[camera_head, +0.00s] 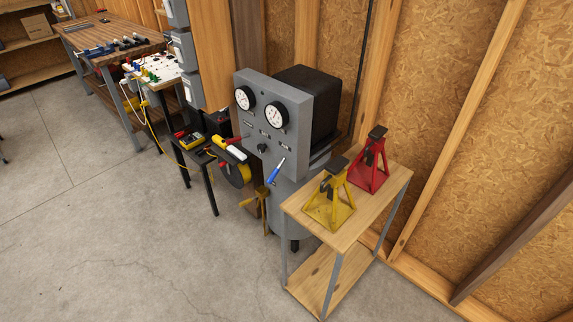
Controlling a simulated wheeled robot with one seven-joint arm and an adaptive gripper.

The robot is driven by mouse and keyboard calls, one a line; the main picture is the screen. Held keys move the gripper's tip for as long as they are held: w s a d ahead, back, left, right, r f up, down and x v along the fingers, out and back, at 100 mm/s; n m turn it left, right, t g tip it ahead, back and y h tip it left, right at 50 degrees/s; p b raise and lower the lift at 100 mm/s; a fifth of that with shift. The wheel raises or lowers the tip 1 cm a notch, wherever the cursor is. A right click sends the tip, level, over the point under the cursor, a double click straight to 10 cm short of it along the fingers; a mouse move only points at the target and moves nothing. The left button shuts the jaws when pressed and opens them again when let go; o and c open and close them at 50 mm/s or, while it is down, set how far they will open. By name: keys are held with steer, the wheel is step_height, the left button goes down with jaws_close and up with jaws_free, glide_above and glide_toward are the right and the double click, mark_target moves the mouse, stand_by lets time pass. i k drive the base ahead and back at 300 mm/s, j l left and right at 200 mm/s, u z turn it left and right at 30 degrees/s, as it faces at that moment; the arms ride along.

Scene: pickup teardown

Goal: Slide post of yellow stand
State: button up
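In the head view a yellow jack stand (330,203) stands upright near the left front of a small wooden table (347,225). Its dark post (334,178) rises from the middle of its frame, with a saddle (339,165) at the top. A red jack stand (369,165) with a dark post stands behind it to the right. It is apart from the yellow one or very close; I cannot tell if their bases touch. My gripper is not in this view.
A grey machine (272,115) with two dials stands left of the table. A black side table (197,155) holds tools and a yellow meter. A workbench (112,38) is at the back left. An OSB wall (440,110) closes the right. Concrete floor (140,240) in front is clear.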

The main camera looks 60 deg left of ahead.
mark_target(335, 167)
steer(key=u, duration=1.85)
